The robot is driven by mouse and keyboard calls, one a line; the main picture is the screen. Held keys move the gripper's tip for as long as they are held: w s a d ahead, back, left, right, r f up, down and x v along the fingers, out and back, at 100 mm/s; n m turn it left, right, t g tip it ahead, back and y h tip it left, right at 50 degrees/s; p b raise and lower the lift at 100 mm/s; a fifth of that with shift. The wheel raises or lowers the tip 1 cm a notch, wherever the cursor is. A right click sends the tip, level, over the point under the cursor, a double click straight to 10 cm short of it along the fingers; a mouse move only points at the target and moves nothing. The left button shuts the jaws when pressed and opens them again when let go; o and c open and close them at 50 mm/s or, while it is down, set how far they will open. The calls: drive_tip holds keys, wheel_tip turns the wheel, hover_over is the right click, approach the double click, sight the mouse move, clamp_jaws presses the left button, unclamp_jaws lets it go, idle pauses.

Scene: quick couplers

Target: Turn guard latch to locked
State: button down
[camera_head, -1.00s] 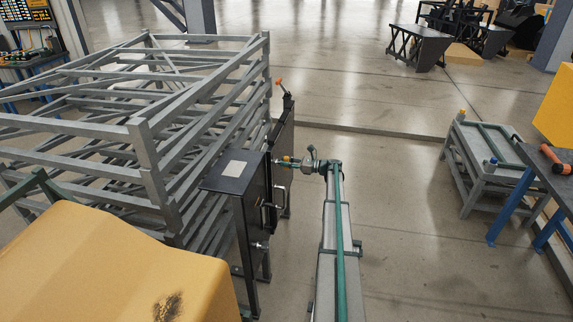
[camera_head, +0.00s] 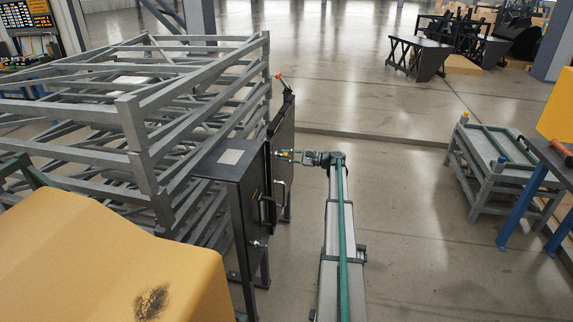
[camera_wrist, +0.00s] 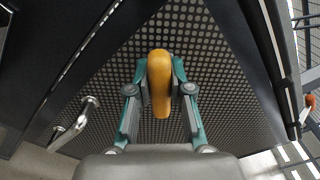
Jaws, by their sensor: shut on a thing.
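The guard latch shows in the wrist view as an orange-yellow handle (camera_wrist: 159,70). It stands upright in the picture, in front of a dark perforated panel (camera_wrist: 205,45). My gripper (camera_wrist: 160,84) has its two teal fingers closed on the handle, one on each side. In the head view my gripper (camera_head: 288,155) reaches left to the side of a black cabinet (camera_head: 245,185), and the latch there is small and mostly hidden by the fingers. The latch's base and any lock marking are hidden.
A silver pull handle (camera_wrist: 72,126) is at left in the wrist view. An orange-tipped lever (camera_head: 280,76) stands at the cabinet's far end. A grey rack (camera_head: 130,110) is behind the cabinet. A low grey stand (camera_head: 500,160) is at right. Open floor lies between.

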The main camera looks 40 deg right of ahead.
drive_tip(key=n+b, duration=0.2)
drive_tip(key=f+n+b, duration=0.1)
drive_tip(key=b, duration=0.1)
drive_tip(key=shift+a+n, duration=0.1)
drive_tip(key=shift+n, duration=0.3)
drive_tip(key=n+b, duration=0.4)
drive_tip(key=shift+r+b, duration=0.15)
drive_tip(key=shift+b, duration=0.15)
drive_tip(key=shift+s+r, duration=0.1)
drive_tip(key=c, duration=1)
unclamp_jaws()
drive_tip(key=shift+c, duration=0.2)
drive_tip(key=v, duration=1.2)
